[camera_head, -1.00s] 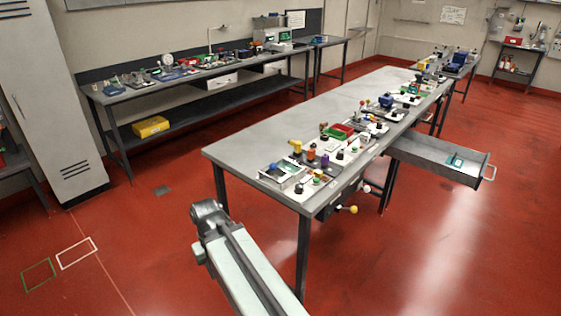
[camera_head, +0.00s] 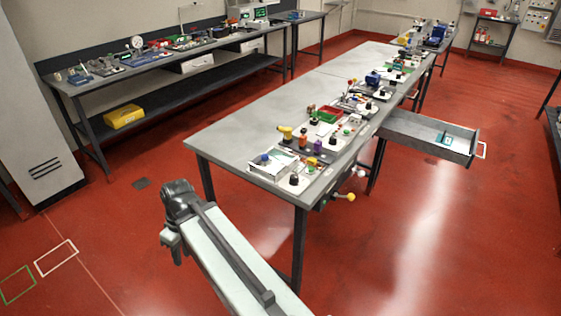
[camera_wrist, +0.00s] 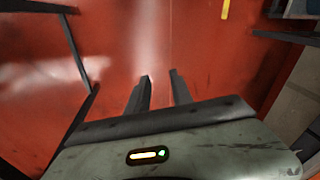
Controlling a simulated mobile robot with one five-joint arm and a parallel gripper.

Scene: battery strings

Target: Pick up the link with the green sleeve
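I cannot make out a link with a green sleeve for certain; the bench items are too small in the head view. Small green parts sit among the items on the middle bench (camera_head: 240,135), including a green-topped piece (camera_head: 311,164) near its front end. My gripper (camera_wrist: 160,75) shows two dark fingers with a gap between them in the wrist view, open and empty over red floor. In the head view my gripper (camera_head: 171,246) hangs at the arm's end, left of the bench's near end and apart from it.
An open drawer (camera_head: 400,128) juts out right of the middle bench, with a small teal item (camera_head: 444,139) inside. A wall bench (camera_head: 95,85) with a yellow box (camera_head: 124,116) on its shelf stands at the left. A grey cabinet (camera_head: 30,110) is at far left. Red floor is clear at right.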

